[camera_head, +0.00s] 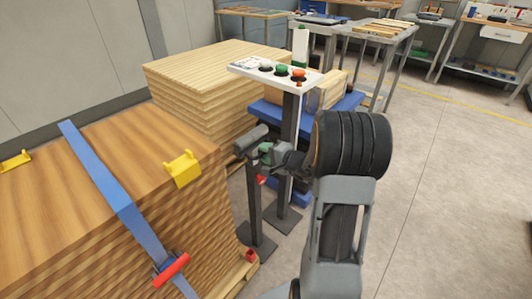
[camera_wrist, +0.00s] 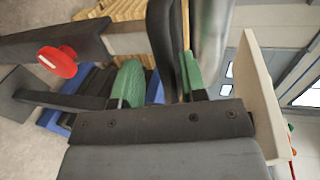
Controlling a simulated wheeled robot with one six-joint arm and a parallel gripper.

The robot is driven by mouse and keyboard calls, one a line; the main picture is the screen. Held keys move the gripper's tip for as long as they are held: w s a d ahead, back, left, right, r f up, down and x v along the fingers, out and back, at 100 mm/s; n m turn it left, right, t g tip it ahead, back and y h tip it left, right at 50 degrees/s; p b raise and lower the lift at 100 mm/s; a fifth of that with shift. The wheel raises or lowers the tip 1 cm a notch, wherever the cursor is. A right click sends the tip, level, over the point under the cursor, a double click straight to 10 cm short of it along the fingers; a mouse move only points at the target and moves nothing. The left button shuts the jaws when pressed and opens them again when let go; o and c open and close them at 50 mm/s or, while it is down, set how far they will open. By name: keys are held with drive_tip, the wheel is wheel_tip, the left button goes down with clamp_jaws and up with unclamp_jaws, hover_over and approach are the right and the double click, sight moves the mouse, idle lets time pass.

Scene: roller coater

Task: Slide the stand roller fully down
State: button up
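The stand roller is a grey cylinder (camera_head: 250,139) on a dark post with a flat floor plate, left of the button panel's post. In the wrist view, turned sideways, the roller (camera_wrist: 214,35) is at the top. Its dark bracket (camera_wrist: 163,35) tops a short light inner post (camera_wrist: 125,42), which runs into a dark outer tube (camera_wrist: 50,40) with a red knob (camera_wrist: 58,62). My gripper (camera_head: 265,153) is at the head of the stand. Its green fingers (camera_wrist: 160,80) lie on either side of the bracket and appear closed on it. The exact contact is partly hidden.
A white panel with coloured buttons (camera_head: 275,73) stands on a post just behind the roller. A strapped wood stack (camera_head: 60,185) is at the left, and another board stack (camera_head: 200,100) is behind. Open floor (camera_head: 440,200) lies to the right.

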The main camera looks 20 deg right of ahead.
drive_tip(key=shift+r, duration=0.1)
drive_tip(key=shift+s+d, duration=0.1)
drive_tip(key=shift+s, duration=0.05)
drive_tip(key=p+v, duration=0.1)
drive_tip(key=v, duration=1.2)
drive_tip(key=shift+s, duration=0.25)
drive_tip(key=shift+r, duration=0.1)
